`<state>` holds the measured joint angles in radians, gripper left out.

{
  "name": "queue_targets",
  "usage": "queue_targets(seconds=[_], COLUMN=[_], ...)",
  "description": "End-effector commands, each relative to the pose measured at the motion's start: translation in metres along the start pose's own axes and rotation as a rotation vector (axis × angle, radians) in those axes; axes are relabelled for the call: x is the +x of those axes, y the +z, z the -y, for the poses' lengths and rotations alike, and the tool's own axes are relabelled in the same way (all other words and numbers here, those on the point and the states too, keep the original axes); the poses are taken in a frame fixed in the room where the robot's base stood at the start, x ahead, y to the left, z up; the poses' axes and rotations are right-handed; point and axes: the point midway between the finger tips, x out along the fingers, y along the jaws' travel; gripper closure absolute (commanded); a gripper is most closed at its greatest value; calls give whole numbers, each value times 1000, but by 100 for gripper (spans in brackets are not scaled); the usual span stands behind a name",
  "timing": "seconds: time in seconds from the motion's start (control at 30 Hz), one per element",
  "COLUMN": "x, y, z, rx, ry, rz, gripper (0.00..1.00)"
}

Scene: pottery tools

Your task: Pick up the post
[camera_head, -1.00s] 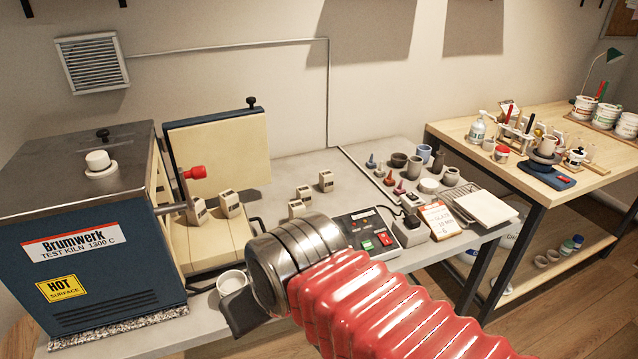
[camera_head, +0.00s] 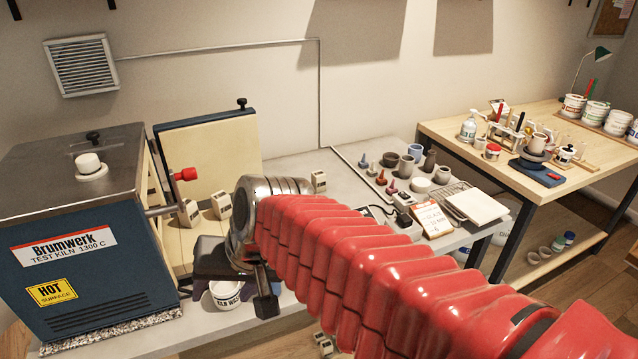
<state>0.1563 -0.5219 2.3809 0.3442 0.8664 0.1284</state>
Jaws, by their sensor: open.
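Several small beige blocks with dark labels, which look like the posts, are in the head view. One post (camera_head: 188,212) and another post (camera_head: 221,205) stand by the open kiln's front. A third post (camera_head: 319,181) stands on the grey table, just beyond my arm. My arm hides the table area in front of it. My gripper (camera_head: 238,280) is open, over the table's front edge beside a white tub (camera_head: 225,296). Its dark jaws are partly hidden by the wrist, and I see nothing held between them.
The blue kiln (camera_head: 80,250) with a hot-surface label stands at left, its door (camera_head: 210,150) open. Pots and small cones crowd the grey table's right side. A wooden bench (camera_head: 450,130) stands at right.

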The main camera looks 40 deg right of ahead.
Motion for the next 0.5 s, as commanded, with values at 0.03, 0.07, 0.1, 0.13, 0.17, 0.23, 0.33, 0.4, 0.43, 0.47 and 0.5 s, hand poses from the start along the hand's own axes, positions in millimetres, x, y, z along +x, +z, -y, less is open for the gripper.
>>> queue_targets(seconds=[0.03, 0.07, 0.1, 0.13, 0.17, 0.23, 0.33, 0.4, 0.43, 0.47, 0.5], x=[6, 8, 12, 14, 17, 22, 31, 37, 39, 42, 45], y=[-12, -18, -27, -35, -42, -61, -88, -109, -118, -127, -140], z=[1, 3, 5, 6, 7, 8, 5, 1, -1, -4, -8], rx=[82, 130, 195, 243, 292, 406, 569, 685, 733, 784, 850], ry=[-22, -38, -59, -75, -91, -128, -181, -218, -234, -251, -273], rz=[9, 11, 15, 17, 19, 21, 24, 23, 22, 20, 18], gripper=[45, 45, 45, 45, 45, 45, 45, 45, 45, 45, 45])
